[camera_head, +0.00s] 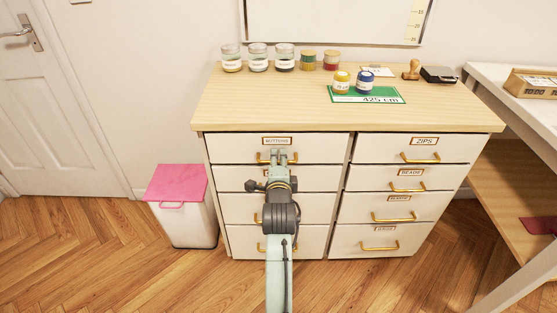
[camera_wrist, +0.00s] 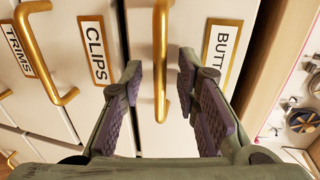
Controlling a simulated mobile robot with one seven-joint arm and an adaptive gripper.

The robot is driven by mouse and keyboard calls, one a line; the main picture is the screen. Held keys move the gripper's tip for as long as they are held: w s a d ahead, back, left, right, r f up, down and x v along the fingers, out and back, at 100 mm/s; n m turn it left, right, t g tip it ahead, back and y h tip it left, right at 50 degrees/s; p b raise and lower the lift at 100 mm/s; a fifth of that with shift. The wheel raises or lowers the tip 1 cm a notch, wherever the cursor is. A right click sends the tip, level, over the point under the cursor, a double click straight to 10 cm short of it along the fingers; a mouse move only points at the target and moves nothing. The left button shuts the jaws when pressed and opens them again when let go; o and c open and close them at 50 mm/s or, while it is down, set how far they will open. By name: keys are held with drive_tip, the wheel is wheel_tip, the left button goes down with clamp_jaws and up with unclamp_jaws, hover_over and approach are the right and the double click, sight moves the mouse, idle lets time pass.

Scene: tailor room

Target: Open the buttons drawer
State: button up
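The buttons drawer (camera_head: 230,147) is the top left drawer of the cabinet, its label reading BUTTONS, and its front looks flush and closed. The label also shows, cut off, in the wrist view (camera_wrist: 221,55). Its gold bar handle (camera_wrist: 162,60) runs lengthwise between my fingers in the wrist view. In the head view, my gripper (camera_head: 279,157) is in front of this drawer and covers the middle of the handle. My gripper in the wrist view (camera_wrist: 160,76) is open, one finger on each side of the handle, with visible gaps. Contact with the handle is not visible.
The CLIPS drawer (camera_wrist: 75,75) is directly below, partly behind my arm. The right column has the ZIPS drawer (camera_head: 380,147) and others, all closed. Jars (camera_head: 258,60) and spools stand on the cabinet top. A pink-lidded bin (camera_head: 183,225) stands left of the cabinet. Wooden floor in front is clear.

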drive_tip(key=shift+w, duration=0.2)
clamp_jaws()
idle(0.3)
idle(0.5)
